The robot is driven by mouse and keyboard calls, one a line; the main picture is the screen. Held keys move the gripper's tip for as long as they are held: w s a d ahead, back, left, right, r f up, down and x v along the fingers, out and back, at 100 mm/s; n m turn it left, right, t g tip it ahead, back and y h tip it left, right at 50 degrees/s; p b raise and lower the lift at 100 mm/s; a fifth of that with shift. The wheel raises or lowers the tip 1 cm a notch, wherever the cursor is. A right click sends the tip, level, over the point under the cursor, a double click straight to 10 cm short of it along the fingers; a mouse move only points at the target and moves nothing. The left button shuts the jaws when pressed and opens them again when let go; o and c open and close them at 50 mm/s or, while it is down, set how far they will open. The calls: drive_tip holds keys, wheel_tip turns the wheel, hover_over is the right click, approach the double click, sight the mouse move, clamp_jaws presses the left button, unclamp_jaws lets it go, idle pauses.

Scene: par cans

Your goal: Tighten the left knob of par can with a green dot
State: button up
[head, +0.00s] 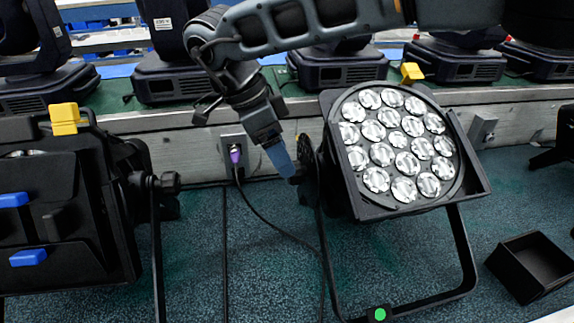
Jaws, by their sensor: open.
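The par can (398,148) with several round lenses stands right of centre in the head view, its face tilted up. A green dot (380,314) is on the foot of its black bracket (467,250). Its left knob (297,178) is small, dark and partly hidden at the left bracket arm. My gripper (285,168) comes down from the upper left, with a blue-grey finger close beside this knob. It is open and holds nothing that I can see. I cannot tell whether a finger touches the knob, as the fingers overlap in this view.
Another black fixture (70,215) with blue tabs stands at the left, with its own knob (168,183). A black open box (530,266) lies at the right. A dark cable with a purple plug (235,154) runs along the floor. Several moving-head lights stand on the ledge behind.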

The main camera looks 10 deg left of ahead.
drive_tip(key=shift+x, duration=2.15)
drive_tip(key=c, duration=1.1)
